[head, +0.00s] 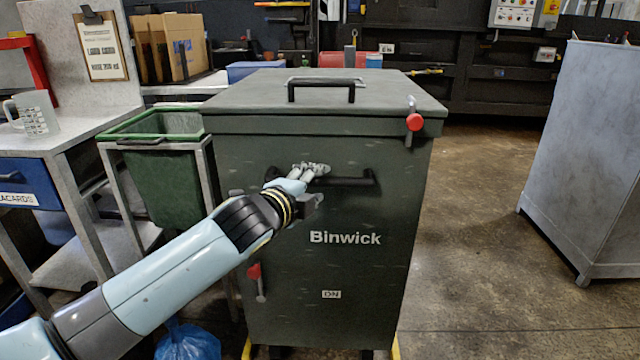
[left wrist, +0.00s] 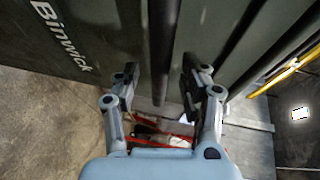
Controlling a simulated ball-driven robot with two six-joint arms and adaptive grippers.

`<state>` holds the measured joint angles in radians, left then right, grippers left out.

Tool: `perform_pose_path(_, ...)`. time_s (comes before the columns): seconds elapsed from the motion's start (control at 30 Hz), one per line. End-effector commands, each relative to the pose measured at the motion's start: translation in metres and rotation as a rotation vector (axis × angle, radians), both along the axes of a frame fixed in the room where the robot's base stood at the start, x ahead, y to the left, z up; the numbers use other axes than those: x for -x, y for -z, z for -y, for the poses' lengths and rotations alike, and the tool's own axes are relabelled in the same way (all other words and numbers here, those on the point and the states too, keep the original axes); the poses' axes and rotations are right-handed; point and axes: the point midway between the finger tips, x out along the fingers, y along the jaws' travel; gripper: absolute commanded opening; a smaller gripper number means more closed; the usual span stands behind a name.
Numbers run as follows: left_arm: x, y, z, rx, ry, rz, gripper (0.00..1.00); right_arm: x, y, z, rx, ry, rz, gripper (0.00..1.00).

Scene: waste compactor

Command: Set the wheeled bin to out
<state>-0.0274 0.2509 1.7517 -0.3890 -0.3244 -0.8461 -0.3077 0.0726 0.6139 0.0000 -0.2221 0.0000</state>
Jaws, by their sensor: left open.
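The wheeled bin (head: 320,270) is a tall dark green box marked "Binwick", upright in the middle of the head view with its lid shut. A black bar handle (head: 352,181) crosses its upper front. My left gripper (head: 318,178) is at the left part of this handle and hides some of it. In the left wrist view the left gripper (left wrist: 160,80) is open, and the dark handle bar (left wrist: 162,45) shows between and beyond its fingers. I cannot tell whether they touch it. My right gripper is in neither view.
Red-knobbed latches (head: 414,122) sit on the bin's front. A green open bin (head: 155,140) in a frame and a workbench (head: 90,130) stand left. A grey cabinet (head: 580,150) stands right. The floor (head: 480,240) between bin and cabinet is clear.

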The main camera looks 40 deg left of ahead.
Motion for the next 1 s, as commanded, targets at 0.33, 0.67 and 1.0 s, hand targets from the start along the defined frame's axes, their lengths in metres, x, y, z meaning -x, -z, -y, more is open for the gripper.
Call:
perform_pose_path(0.33, -0.026, 0.006, -0.004, 0.001, 0.000, -0.001, 0.44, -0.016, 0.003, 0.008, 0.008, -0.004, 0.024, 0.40)
perform_pose_path(0.67, -0.026, 0.005, -0.004, 0.001, 0.000, -0.001, 0.26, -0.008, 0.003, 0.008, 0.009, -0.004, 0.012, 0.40)
perform_pose_path(1.0, -0.025, 0.006, -0.004, 0.000, 0.000, -0.002, 0.00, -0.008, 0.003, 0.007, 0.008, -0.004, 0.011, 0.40)
